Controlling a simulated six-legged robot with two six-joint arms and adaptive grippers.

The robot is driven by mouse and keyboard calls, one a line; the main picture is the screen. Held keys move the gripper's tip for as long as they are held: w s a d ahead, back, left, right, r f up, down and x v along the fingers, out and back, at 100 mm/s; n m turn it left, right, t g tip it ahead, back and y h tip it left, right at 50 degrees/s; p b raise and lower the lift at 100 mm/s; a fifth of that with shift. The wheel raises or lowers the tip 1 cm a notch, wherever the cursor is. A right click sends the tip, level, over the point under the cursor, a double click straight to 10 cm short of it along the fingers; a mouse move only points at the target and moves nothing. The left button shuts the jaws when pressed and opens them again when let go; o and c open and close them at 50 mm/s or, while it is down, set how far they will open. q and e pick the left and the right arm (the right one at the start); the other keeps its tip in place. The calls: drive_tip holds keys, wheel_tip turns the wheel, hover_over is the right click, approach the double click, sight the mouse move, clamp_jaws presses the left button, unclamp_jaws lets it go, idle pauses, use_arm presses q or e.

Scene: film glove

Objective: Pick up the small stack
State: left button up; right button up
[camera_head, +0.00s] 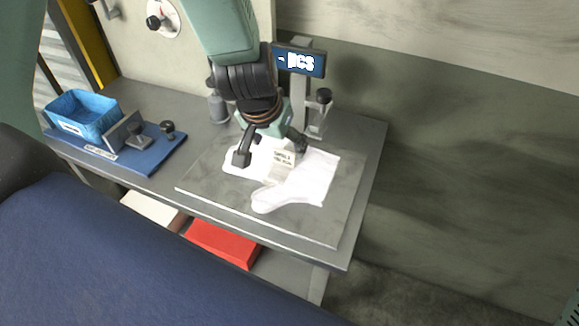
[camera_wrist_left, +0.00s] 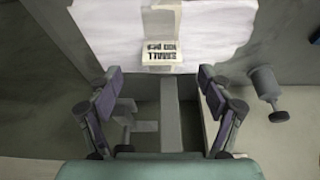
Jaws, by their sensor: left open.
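The small stack (camera_head: 284,158) is a cream block with dark printed lettering on its front. It sits on the white glove-shaped film (camera_head: 300,187) on the table, and it also shows at the top middle of the left wrist view (camera_wrist_left: 162,52). My left gripper (camera_head: 270,151) is open above the white film, its fingers spread to either side, close to the stack. In the left wrist view the jaws (camera_wrist_left: 160,82) are apart with nothing between them, and the stack lies beyond the fingertips, roughly centred. My right gripper is not in view.
A grey board (camera_head: 335,222) lies under the film. A dark-knobbed post (camera_head: 321,112) and a blue sign (camera_head: 299,62) stand behind. At left, a blue bin (camera_head: 84,113) sits on a blue mat (camera_head: 150,160). A red box (camera_head: 222,243) is below the tabletop.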

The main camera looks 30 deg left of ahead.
sight(282, 151)
use_arm(q)
drive_tip(key=shift+w+a+f, duration=0.1)
drive_tip(key=shift+a+f, duration=0.15)
drive_tip(key=shift+f, duration=0.35)
drive_tip(key=x, duration=0.5)
drive_tip(key=shift+w+d+r+b, duration=0.15)
drive_tip(key=shift+w+b, duration=0.15)
drive_tip(key=shift+w, duration=0.1)
drive_tip(key=shift+s+a+r, duration=0.1)
drive_tip(key=shift+s+a, duration=0.05)
drive_tip(key=shift+a, duration=0.1)
drive_tip(key=shift+w+d, duration=0.2)
drive_tip(key=shift+d, duration=0.1)
drive_tip(key=c, duration=0.5)
drive_tip(key=shift+s+a, duration=0.2)
drive_tip(key=c, duration=0.6)
drive_tip(key=shift+w+d, duration=0.15)
drive_tip(key=shift+w, duration=0.05)
drive_tip(key=c, duration=0.5)
drive_tip(key=shift+s, duration=0.1)
clamp_jaws()
